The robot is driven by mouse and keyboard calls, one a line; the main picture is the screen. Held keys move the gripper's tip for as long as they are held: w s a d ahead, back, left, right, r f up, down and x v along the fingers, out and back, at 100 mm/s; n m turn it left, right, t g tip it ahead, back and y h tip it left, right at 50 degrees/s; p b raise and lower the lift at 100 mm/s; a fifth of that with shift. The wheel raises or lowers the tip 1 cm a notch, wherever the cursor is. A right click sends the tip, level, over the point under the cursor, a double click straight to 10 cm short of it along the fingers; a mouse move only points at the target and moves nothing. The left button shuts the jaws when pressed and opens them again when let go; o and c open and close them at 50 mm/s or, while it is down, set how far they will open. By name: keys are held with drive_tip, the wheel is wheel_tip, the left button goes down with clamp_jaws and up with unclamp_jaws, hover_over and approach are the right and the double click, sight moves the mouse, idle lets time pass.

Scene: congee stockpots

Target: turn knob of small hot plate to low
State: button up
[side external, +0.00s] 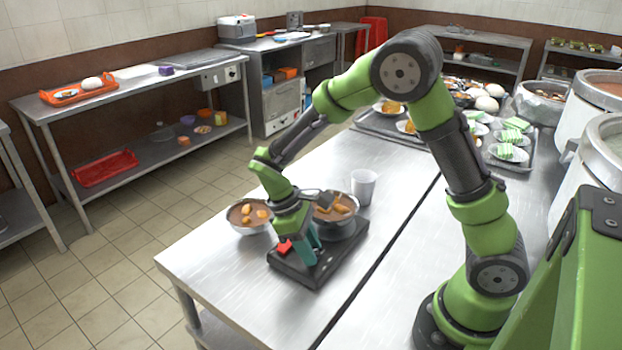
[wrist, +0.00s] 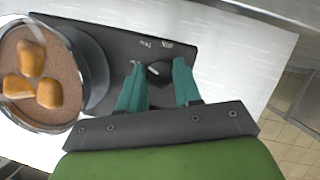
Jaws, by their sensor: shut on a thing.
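The small hot plate (side external: 325,258) is a dark flat slab on the steel table in the side view. It also shows in the wrist view (wrist: 105,45). A metal pot (wrist: 70,112) of brown food with orange pieces sits on its heating end; it also shows in the side view (side external: 340,232). The black knob (wrist: 160,74) has a pale pointer mark and lies between the teal fingers. My gripper (wrist: 158,64) points down, shut on the knob; it also shows in the side view (side external: 309,257). Small white labels beside the knob are too blurred to read surely.
A bowl of similar food (side external: 249,229) stands left of the hot plate, and a pale cup (side external: 364,187) stands behind it. Trays of dishes (side external: 380,124) fill the far end of the table. Large pots (side external: 600,150) stand right. The table's front is clear.

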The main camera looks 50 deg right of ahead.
drive_tip(key=m+y, duration=0.1)
drive_tip(key=m, duration=0.2)
drive_tip(key=shift+w+d+m+y, duration=0.1)
drive_tip(key=shift+m+y, duration=0.2)
drive_tip(key=shift+m, duration=0.1)
drive_tip(key=m+y, duration=0.1)
drive_tip(key=m, duration=0.2)
drive_tip(key=shift+d+m, duration=0.1)
drive_tip(key=shift+m, duration=0.2)
drive_tip(key=m+y, duration=0.1)
drive_tip(key=m, duration=0.2)
drive_tip(key=m+t+y, duration=0.1)
drive_tip(key=m, duration=0.2)
drive_tip(key=shift+d+r, duration=0.1)
drive_tip(key=o, duration=1)
drive_tip(key=shift+o, duration=0.2)
drive_tip(key=v, duration=1.6)
drive_tip(key=shift+d+r, duration=0.3)
drive_tip(key=shift+d, duration=0.15)
